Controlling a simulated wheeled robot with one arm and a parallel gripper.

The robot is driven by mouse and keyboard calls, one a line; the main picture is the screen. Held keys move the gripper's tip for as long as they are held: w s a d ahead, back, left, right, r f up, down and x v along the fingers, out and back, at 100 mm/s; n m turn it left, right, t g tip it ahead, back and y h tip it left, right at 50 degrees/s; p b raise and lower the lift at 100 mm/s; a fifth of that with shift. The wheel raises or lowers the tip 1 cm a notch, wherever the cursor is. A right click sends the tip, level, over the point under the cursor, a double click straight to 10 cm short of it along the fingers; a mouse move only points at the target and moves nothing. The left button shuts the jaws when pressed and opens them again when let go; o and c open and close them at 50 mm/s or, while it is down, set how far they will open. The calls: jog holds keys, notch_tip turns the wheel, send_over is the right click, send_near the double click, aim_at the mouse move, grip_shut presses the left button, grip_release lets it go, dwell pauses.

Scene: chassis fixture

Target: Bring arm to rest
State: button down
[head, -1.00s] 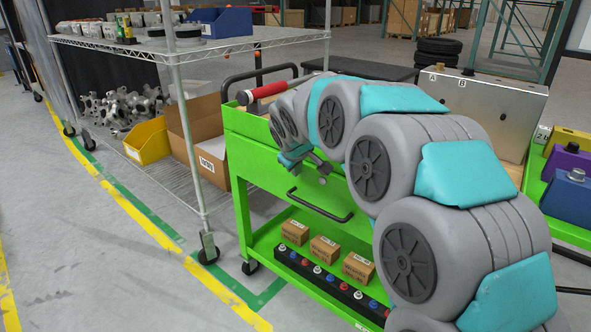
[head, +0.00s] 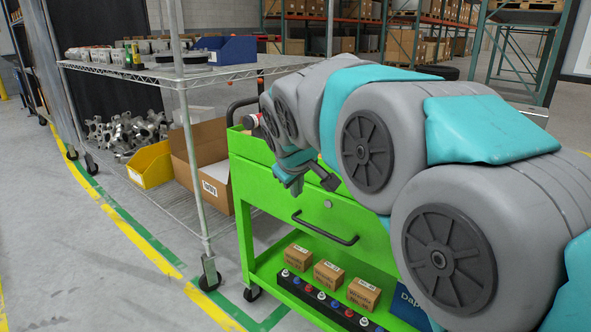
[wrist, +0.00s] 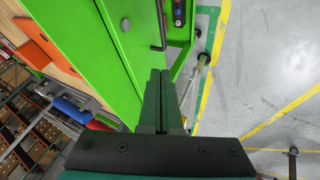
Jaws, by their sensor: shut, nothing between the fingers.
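My gripper (wrist: 160,72) points straight ahead in the wrist view, its two dark fingers side by side and shut with nothing between them. In the head view my arm is folded in front of the green cart (head: 270,200). The gripper hangs tilted down at the cart's front panel, near the top edge. In the wrist view the green cart (wrist: 85,45) fills the left and middle beyond the fingers. Whether the gripper touches the cart cannot be told. My arm hides much of the cart's top and right side.
A wire rack (head: 200,78) stands left of the cart, with a yellow bin (head: 150,165), a cardboard box (head: 212,150) and metal parts below. Small boxes (head: 328,273) sit on the cart's lower shelf. The floor (head: 60,240) at left is clear.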

jog(key=s+d+f+m+g, duration=0.2)
jog(key=s+d+f, duration=0.25)
jog(key=s, duration=0.45)
jog(key=s+d+f+m+g, duration=0.2)
jog(key=s+d+f, duration=0.2)
jog(key=s+d, duration=0.3)
jog(key=s+d+f+m+g, duration=0.2)
jog(key=s+d+f, duration=0.2)
jog(key=s, duration=0.6)
jog(key=s+d+f+m+g, duration=0.1)
jog(key=s+f, duration=0.4)
jog(key=s, duration=0.8)
jog(key=shift+m+g, duration=0.9)
